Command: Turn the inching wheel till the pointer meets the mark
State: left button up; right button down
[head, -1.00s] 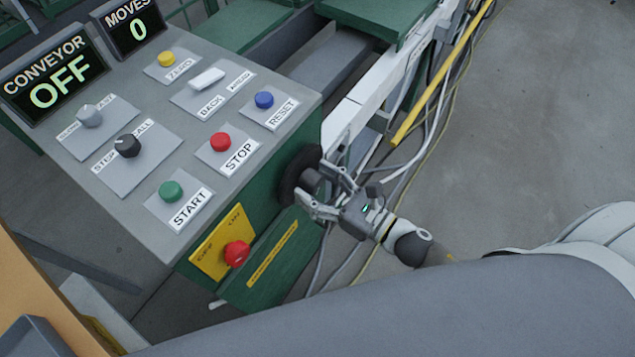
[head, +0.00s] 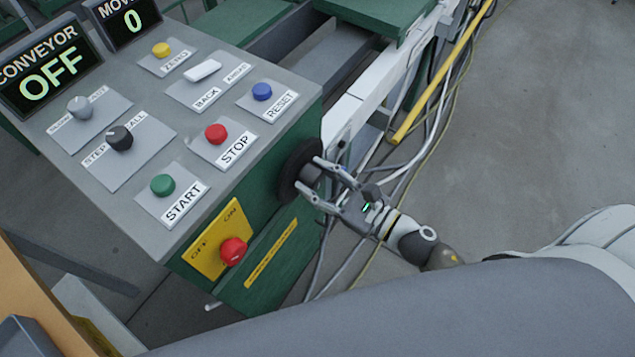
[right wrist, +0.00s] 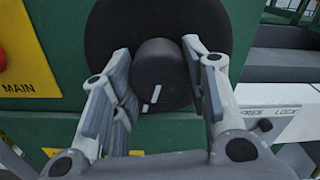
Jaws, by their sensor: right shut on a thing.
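The inching wheel, a black disc (head: 289,170) with a round black hub, is on the right side of the green control cabinet. My right gripper (head: 312,177) is shut on the hub, one finger on each side. In the right wrist view the hub (right wrist: 160,70) sits between the fingertips (right wrist: 157,75). A short white line (right wrist: 155,94) shows low on the hub face, and a second short white line (right wrist: 145,108) lies just below and left of it. The two look slightly offset; I cannot tell which is pointer or mark. My left gripper is not in view.
The panel top (head: 150,75) carries several buttons and knobs; its display (head: 45,75) reads CONVEYOR OFF. A red main switch (head: 232,251) on a yellow plate is near the wheel. Cables (head: 400,180) and a yellow bar (head: 430,85) run right of it. Open floor lies farther right.

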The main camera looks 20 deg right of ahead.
jog(key=c, duration=0.8)
grip_release()
jog(key=shift+s+d, duration=0.4)
jog(key=shift+s, duration=0.1)
jog(key=v, duration=1)
jog(key=shift+s+d, duration=0.2)
jog(key=shift+s, duration=0.1)
jog(key=shift+f, duration=0.1)
